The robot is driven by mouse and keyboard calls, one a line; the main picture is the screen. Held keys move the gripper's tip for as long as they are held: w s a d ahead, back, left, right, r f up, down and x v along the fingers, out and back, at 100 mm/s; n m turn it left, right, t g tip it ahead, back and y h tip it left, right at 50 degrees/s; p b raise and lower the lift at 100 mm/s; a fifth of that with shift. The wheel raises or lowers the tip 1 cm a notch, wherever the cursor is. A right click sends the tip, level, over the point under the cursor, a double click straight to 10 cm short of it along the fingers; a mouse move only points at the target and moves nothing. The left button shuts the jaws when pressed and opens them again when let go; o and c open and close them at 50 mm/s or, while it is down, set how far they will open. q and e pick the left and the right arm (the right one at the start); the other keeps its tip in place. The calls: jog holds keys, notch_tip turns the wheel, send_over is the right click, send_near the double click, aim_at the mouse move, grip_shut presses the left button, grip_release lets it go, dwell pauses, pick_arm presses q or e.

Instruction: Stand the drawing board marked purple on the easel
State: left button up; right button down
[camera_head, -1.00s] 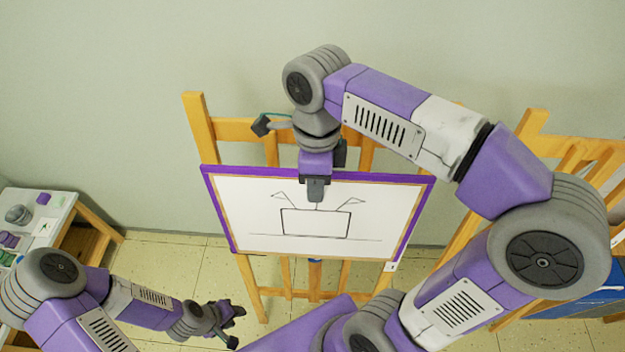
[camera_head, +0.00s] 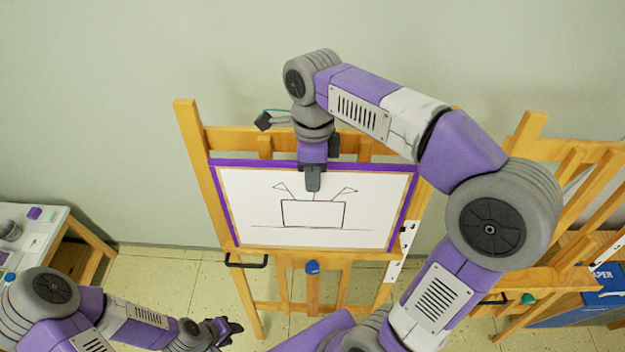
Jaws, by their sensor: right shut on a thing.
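The drawing board (camera_head: 350,233) has a purple edge along its top and sides and a white sheet with a line drawing. It is against the wooden easel (camera_head: 191,135), between the easel's two side posts, with its lower edge at the easel's ledge (camera_head: 310,254). Whether the board rests fully on the ledge, I cannot tell. My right gripper (camera_head: 313,180) reaches down from above and is shut on the middle of the board's top edge. My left gripper (camera_head: 232,330) is low at the left, away from the board, and its fingers are too small to read.
A second wooden easel (camera_head: 528,128) stands at the right, with a blue paper box (camera_head: 606,282) by it. A small table (camera_head: 56,222) with art supplies is at the left. A blue knob (camera_head: 312,267) sits below the ledge. Tiled floor (camera_head: 160,285) shows between.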

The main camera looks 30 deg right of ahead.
jog(key=shift+w+d+f+b, duration=0.35)
jog(key=shift+w+f, duration=0.2)
jog(key=shift+f, duration=0.1)
jog(key=shift+w+d+f+b, duration=0.25)
jog(key=shift+w+d+f, duration=0.1)
jog(key=shift+w+f, duration=0.3)
jog(key=shift+w+d+f+b, duration=0.35)
jog(key=shift+w+f, duration=0.15)
jog(key=shift+f, duration=0.2)
jog(key=c, duration=0.7)
grip_release()
jog(key=r+p, duration=0.5)
jog(key=w+r+p, duration=0.1)
jog(key=r+p, duration=0.1)
jog(key=p, duration=0.1)
jog(key=shift+d+r, duration=0.2)
jog(key=shift+d, duration=0.15)
dwell(0.5)
